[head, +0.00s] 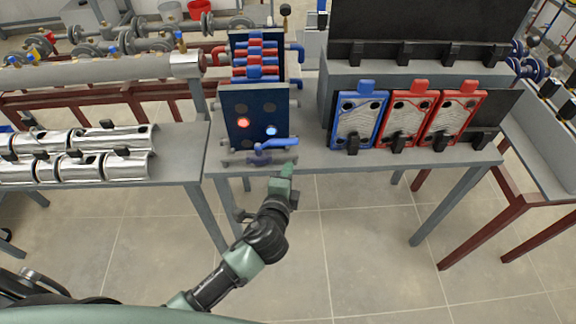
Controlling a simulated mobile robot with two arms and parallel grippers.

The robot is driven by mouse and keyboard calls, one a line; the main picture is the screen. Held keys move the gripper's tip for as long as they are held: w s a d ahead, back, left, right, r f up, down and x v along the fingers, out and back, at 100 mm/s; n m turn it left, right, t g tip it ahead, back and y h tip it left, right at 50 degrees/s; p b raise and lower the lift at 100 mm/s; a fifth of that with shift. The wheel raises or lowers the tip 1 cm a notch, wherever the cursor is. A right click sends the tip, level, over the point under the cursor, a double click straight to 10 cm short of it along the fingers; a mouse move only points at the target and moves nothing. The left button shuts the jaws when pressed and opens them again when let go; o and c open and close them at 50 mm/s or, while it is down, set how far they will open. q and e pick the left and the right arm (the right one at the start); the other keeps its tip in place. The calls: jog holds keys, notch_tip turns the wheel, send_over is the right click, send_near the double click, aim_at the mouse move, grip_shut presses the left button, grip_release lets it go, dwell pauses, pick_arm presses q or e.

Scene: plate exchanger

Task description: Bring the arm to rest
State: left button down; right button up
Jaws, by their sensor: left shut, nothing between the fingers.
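My left arm reaches up from the bottom of the head view. Its gripper (287,171) is shut and empty, just at the front edge of the grey table (335,158). The plate exchanger (240,105) stands on this table just beyond it, with a dark blue front plate and red and blue plates behind. A blue lever handle (277,144) at the exchanger's front is a little beyond the gripper tip; I cannot tell whether they touch. My right gripper is not in view.
One blue plate (357,118) and two red plates (406,115) stand in a rack on the right of the table. Silver cylindrical shells (110,165) lie on the left table. Red frames and pipework stand behind and at right. The floor in front is clear.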

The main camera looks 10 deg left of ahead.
pick_arm(q)
jog(key=shift+d+v, duration=0.7)
jog(key=shift+v, duration=2.15)
jog(key=s+a+f+n+g, duration=0.2)
jog(key=s+f, duration=0.2)
jog(key=f, duration=0.6)
jog(key=s+a+f+n+g+b, duration=0.1)
jog(key=s+a+f+g, duration=0.15)
jog(key=f, duration=0.85)
jog(key=s+a+f+n+g, duration=0.1)
jog(key=s+f+n+g, duration=0.2)
jog(key=f, duration=0.7)
jog(key=s+a+f+n+g, duration=0.2)
jog(key=s+f, duration=0.4)
jog(key=s, duration=0.4)
jog(key=s+a+f+n+g, duration=0.2)
jog(key=s+f, duration=0.4)
jog(key=s, duration=0.4)
jog(key=s+a+f+n+g, duration=0.2)
jog(key=s+a+f+n, duration=0.2)
jog(key=s, duration=0.7)
notch_tip(320, 180, down, 2)
jog(key=shift+f+n+h, duration=0.15)
jog(key=shift+n+h, duration=0.15)
jog(key=shift+n, duration=0.3)
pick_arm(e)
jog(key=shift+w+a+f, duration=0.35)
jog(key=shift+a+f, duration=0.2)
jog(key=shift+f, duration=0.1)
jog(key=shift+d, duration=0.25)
